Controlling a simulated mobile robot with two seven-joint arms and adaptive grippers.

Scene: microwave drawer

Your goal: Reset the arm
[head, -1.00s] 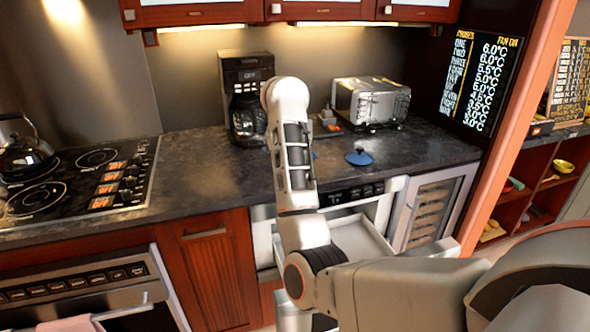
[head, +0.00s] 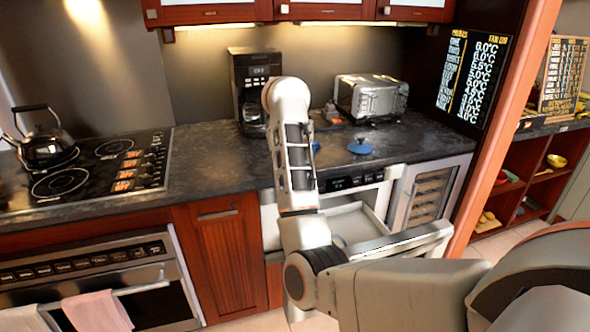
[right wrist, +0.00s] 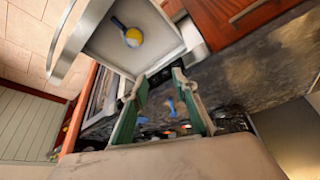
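My right arm stands bent up in the middle of the head view, and its fingertips are hidden there. In the right wrist view my right gripper (right wrist: 164,108) has its two green fingers spread apart with nothing between them. The microwave drawer (head: 362,222) is pulled out below the counter, partly behind my arm. The wrist view looks into its white tray (right wrist: 105,48), where a blue and yellow item (right wrist: 133,38) lies. My left gripper is in neither view.
A coffee maker (head: 250,85), a toaster (head: 370,97) and a blue lid-like item (head: 360,147) stand on the dark counter (head: 215,165). The stove (head: 95,170) with a kettle (head: 42,140) is at left. An orange-brown post (head: 505,125) rises at right.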

